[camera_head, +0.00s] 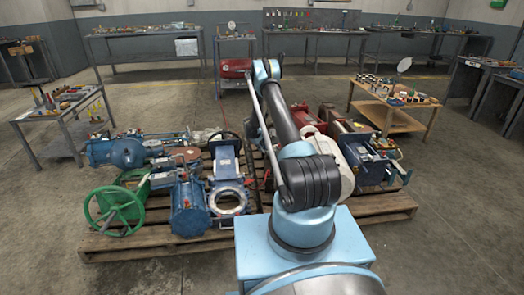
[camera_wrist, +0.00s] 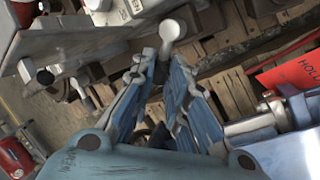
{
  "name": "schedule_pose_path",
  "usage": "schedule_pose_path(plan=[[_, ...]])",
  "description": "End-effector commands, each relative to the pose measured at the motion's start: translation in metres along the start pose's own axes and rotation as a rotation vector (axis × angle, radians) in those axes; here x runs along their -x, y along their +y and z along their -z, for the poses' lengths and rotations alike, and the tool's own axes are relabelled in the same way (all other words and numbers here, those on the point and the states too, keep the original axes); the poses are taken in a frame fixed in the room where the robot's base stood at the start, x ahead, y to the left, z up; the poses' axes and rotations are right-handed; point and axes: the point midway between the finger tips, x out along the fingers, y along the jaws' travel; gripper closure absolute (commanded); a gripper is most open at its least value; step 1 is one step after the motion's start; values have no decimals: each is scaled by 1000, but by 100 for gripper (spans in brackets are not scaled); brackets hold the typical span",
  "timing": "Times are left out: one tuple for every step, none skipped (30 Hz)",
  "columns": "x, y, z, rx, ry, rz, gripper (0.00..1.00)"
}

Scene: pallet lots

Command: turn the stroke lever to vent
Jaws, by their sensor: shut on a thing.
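In the wrist view, a light grey lever with a rounded end (camera_wrist: 172,30) stands up between the fingers of my gripper (camera_wrist: 163,75). I take it to be the stroke lever. The blue-padded fingers are shut on its shaft, and its rounded end shows beyond the fingertips. The fingers hide the lower shaft and its pivot. No vent marking is readable. In the head view my own arm reaches over the pallet (camera_head: 150,247), and my gripper and the lever cannot be made out there.
A grey plate (camera_wrist: 100,42) crosses at upper left. Blue valve bodies (camera_head: 187,208) and a green handwheel (camera_head: 113,212) crowd the pallet's left side. A wooden table (camera_head: 398,116) stands behind right.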

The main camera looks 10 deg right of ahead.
Motion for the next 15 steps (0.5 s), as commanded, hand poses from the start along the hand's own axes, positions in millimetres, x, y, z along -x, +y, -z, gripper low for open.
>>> schedule_pose_path(plan=[[0,0,0,1,1,1,100],[0,-1,0,3,2,1,100],[0,-1,0,6,4,1,100],[0,-1,0,10,6,1,100],[1,-1,0,16,9,1,100],[1,-2,0,26,14,1,100],[1,-2,0,35,19,1,100],[1,-3,-1,45,24,1,100],[2,-4,-1,62,32,1,100],[2,-4,-2,76,38,1,100],[2,-5,-2,92,46,1,100],[3,-6,-2,115,58,0,100],[3,-7,-3,133,67,1,100],[4,-8,-3,153,76,1,100],[4,-9,-4,180,89,1,100]])
